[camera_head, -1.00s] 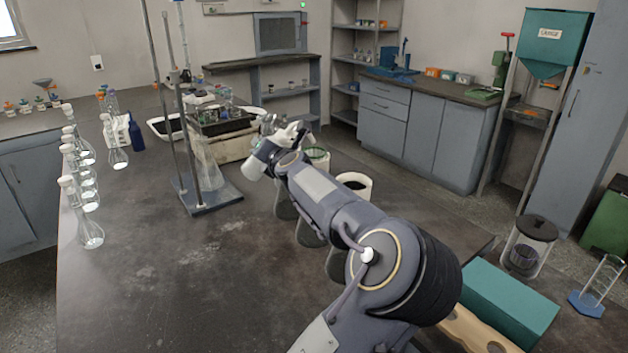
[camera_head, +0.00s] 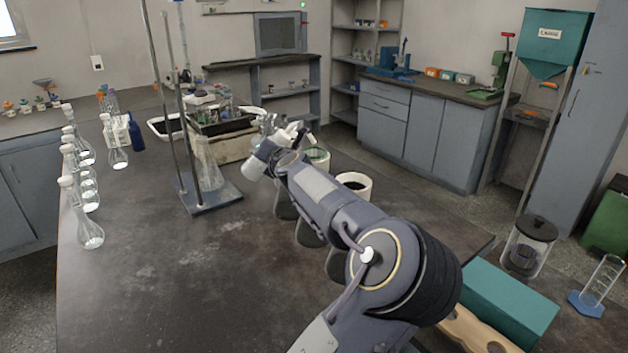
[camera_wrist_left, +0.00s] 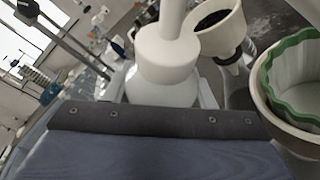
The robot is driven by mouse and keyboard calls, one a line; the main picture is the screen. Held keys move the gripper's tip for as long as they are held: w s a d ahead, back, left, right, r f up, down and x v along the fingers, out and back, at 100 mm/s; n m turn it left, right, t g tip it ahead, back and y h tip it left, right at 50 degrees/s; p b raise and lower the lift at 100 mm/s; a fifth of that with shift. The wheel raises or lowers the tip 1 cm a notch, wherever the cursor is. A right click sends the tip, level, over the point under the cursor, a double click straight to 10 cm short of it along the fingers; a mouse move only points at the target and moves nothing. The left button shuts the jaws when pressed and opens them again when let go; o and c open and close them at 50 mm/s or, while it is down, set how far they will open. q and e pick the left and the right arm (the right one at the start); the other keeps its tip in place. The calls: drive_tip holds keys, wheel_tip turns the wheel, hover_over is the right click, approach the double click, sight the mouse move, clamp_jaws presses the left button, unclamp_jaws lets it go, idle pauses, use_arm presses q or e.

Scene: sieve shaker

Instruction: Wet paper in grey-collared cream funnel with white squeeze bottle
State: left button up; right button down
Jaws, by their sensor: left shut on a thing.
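My left gripper (camera_wrist_left: 166,92) is shut on the white squeeze bottle (camera_wrist_left: 165,60), which fills the middle of the left wrist view. Its nozzle tip is cut off there. In the head view my arm reaches across the bench and largely hides the grip; a white bottle-like part (camera_head: 253,169) shows at its far end. Right of the bottle is a cream funnel with green-edged paper (camera_wrist_left: 295,80), also in the head view (camera_head: 318,158). Another cream funnel with dark contents (camera_wrist_left: 222,32) has a dark collar below; it also shows in the head view (camera_head: 354,184). The green-edged funnel's collar is hidden.
Conical flasks stand partly hidden under my arm. A retort stand (camera_head: 207,196) with a flask is left of the gripper. Several stoppered flasks (camera_head: 89,230) line the bench's left edge, near a blue bottle (camera_head: 136,132). The bench's front left (camera_head: 170,290) is clear.

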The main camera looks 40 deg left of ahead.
use_arm(q)
drive_tip(key=shift+r+p, duration=1.3)
drive_tip(key=shift+r, duration=0.8)
drive_tip(key=shift+r+p, duration=0.2)
drive_tip(key=shift+p, duration=0.15)
drive_tip(key=r+n+h+p, duration=0.1)
drive_tip(key=n+p, duration=0.1)
drive_tip(key=shift+n+h+p, duration=0.35)
drive_tip(key=shift+n+h, duration=0.05)
drive_tip(key=shift+r+n+h+p, duration=0.3)
drive_tip(key=shift+n+h+p, duration=0.3)
drive_tip(key=shift+n+p, duration=0.2)
drive_tip(key=shift+n+t+h+p, duration=0.5)
drive_tip(key=shift+n+t, duration=0.1)
drive_tip(key=shift+n, duration=0.2)
